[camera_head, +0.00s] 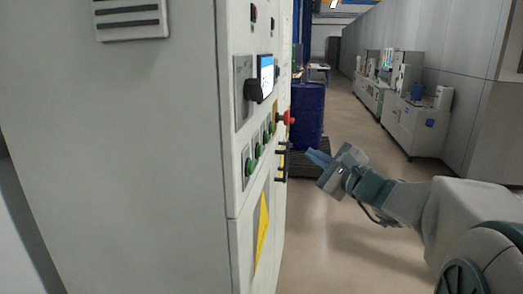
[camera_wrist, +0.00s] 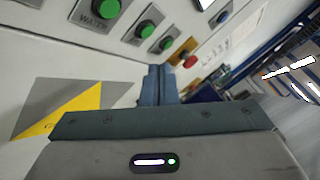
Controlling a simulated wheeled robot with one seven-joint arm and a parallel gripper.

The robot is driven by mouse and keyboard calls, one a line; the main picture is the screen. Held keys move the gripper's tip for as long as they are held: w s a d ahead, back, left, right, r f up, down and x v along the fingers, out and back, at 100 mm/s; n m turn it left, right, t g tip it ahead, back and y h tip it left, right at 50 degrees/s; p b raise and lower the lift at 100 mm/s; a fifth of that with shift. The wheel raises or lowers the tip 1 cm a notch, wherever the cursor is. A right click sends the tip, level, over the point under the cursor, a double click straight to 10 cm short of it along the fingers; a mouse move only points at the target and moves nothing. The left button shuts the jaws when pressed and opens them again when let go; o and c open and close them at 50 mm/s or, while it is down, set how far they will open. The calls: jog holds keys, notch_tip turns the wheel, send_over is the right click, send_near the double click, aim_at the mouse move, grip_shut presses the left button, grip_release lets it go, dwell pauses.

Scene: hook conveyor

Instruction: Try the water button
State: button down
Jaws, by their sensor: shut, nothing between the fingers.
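The water button is a green push button (camera_wrist: 105,8) on a labelled plate at the top left of the wrist view. The plate's lettering is partly readable as "WATER". It appears to be the nearest green button (camera_head: 249,167) on the cabinet front in the head view. My gripper (camera_head: 318,157) is shut and empty, out in front of the panel and to its right, apart from the buttons. In the wrist view its closed fingers (camera_wrist: 157,84) stand below and right of the water button, and nothing covers that button.
The control cabinet (camera_head: 120,150) fills the left. More green buttons (camera_wrist: 145,29) sit beside the water button, with a red knob (camera_head: 288,118) farther along. Dark handles (camera_head: 282,160) stick out below. A blue barrel (camera_head: 308,115) stands behind; the floor at right is open.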

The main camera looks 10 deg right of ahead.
aim_at(260, 151)
jog(key=w+a, duration=0.2)
jog(key=a, duration=0.6)
jog(key=shift+w+a, duration=0.2)
jog(key=shift+w, duration=0.15)
jog(key=shift+a+f+b, duration=0.1)
jog(key=shift+b, duration=0.25)
dwell(1.7)
jog(key=shift+w+a+b, duration=0.15)
jog(key=shift+a+b, duration=0.15)
jog(key=shift+b, duration=0.1)
